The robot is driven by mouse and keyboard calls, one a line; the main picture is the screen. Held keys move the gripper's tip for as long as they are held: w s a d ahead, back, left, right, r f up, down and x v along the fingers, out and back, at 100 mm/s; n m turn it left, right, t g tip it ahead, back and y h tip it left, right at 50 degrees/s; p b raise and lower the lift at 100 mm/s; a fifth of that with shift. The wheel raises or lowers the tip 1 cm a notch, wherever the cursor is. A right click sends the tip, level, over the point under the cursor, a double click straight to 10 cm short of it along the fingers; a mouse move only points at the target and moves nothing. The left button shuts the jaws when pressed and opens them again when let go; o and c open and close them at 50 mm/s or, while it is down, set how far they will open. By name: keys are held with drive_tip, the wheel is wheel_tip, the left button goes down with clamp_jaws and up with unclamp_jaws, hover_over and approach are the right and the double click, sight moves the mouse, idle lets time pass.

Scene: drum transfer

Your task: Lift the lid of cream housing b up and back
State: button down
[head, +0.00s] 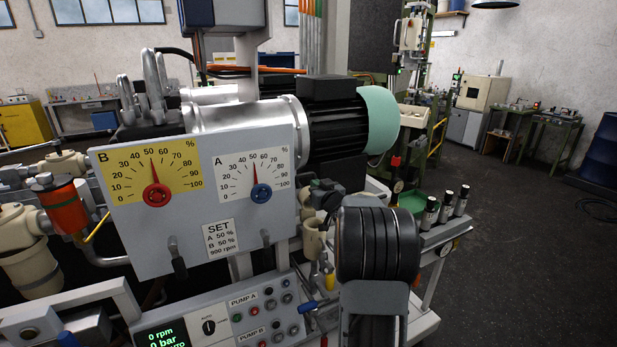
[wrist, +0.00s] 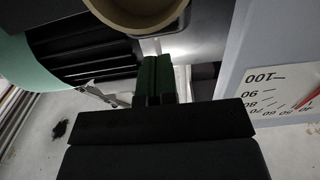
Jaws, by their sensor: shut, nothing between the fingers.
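A cream cup-shaped housing (head: 313,241) stands just right of the dial panel in the head view. A cream rounded part (wrist: 140,14) fills the top edge of the wrist view, close to the camera. More cream housings hang at the far left, one with a bowl (head: 30,268). I cannot read which one is b, and no lid is clearly distinct. My gripper (wrist: 158,64) is shut and empty, its dark fingers side by side, pointing toward the gap between motor and panel. In the head view my arm hides the fingers.
The dial panel (head: 210,240) stands close beside my gripper. The black motor (head: 335,128) with its mint end cover (head: 380,118) lies behind. Several black-and-silver cylinders (head: 445,207) stand at the right. A control box (head: 250,315) sits below. Open floor (head: 520,240) lies right.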

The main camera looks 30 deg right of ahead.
sight(305, 176)
drive_tip(key=shift+w+d+p, duration=0.2)
drive_tip(key=shift+w+p, duration=0.2)
drive_tip(key=shift+w, duration=1.05)
drive_tip(key=shift+w+d+p, duration=0.2)
drive_tip(key=shift+w+p, duration=0.2)
drive_tip(key=shift+w, duration=1)
